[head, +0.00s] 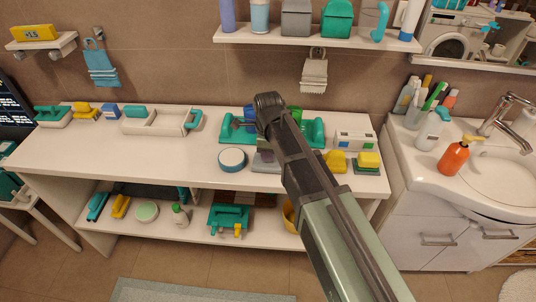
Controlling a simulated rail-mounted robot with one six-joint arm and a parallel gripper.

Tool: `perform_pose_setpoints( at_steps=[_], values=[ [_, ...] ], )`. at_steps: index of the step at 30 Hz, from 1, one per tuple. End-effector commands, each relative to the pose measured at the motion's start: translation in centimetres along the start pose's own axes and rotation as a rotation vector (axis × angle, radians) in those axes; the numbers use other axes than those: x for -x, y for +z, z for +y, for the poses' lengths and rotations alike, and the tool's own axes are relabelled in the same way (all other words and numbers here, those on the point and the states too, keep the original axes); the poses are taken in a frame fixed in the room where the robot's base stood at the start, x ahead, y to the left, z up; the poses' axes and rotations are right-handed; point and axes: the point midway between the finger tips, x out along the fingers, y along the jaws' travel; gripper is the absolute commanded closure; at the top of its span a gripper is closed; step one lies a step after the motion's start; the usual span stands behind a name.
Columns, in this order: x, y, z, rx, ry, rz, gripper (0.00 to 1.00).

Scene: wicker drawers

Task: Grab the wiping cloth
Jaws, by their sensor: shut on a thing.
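A blue cloth (101,66) hangs from a wall hook at the upper left. A pale whitish cloth (313,74) hangs from another hook below the wall shelf. I cannot tell which of them is the wiping cloth. My arm rises from the lower right, and its dark upper end stands in front of the counter's back edge, below and left of the pale cloth. My gripper's fingers do not show; they seem hidden behind the arm. Nothing held shows either. Both hanging cloths look apart from the visible part of the arm.
The white counter (75,157) bears teal trays, a round blue-rimmed tin (232,159) and yellow items (335,160). More objects stand on the shelf below. An orange pump bottle (455,158) stands by the sink (500,165) at right. The counter's left front is clear.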

Motion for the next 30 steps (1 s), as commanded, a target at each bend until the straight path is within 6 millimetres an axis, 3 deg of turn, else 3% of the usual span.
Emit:
perform_pose_setpoints(
  at_steps=[8, 11, 18, 21, 25, 30],
  values=[
    [3.8, 0.0, 0.0, 0.0, 0.0, 0.0, 0.96],
    [6.7, 0.0, 0.0, 0.0, 0.0, 0.0, 0.96],
    [15.6, 0.0, 0.0, 0.0, 0.0, 0.0, 0.96],
    [18.2, 0.0, 0.0, 0.0, 0.0, 0.0, 0.96],
    [19.9, 0.0, 0.0, 0.0, 0.0, 0.0, 0.96],
    [20.0, 0.0, 0.0, 0.0, 0.0, 0.0, 0.96]
  ],
)
